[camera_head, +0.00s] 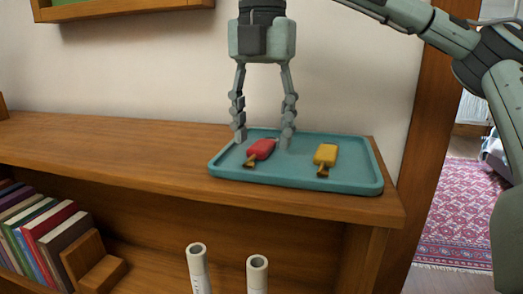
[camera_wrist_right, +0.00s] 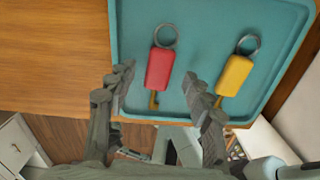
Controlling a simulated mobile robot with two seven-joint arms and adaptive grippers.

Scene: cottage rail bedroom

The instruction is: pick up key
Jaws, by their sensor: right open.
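A key with a red tag (camera_head: 261,149) and a key with a yellow tag (camera_head: 326,155) lie apart on a teal tray (camera_head: 350,183) on top of the wooden shelf. My right gripper (camera_head: 265,140) is open and points down over the left part of the tray, around the red-tagged key's position. In the right wrist view the red tag (camera_wrist_right: 159,69) lies ahead of and between the open fingers (camera_wrist_right: 163,85). The yellow tag (camera_wrist_right: 234,76) lies right of the right finger there. Each key has a metal ring. My left gripper is not in view.
The wooden shelf top (camera_head: 110,145) is clear left of the tray. Several books (camera_head: 45,230) and a wooden block (camera_head: 88,258) stand on the lower shelf. Two pale rolled tubes (camera_head: 257,275) stand in front. A doorway with a patterned rug (camera_head: 455,200) is at right.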

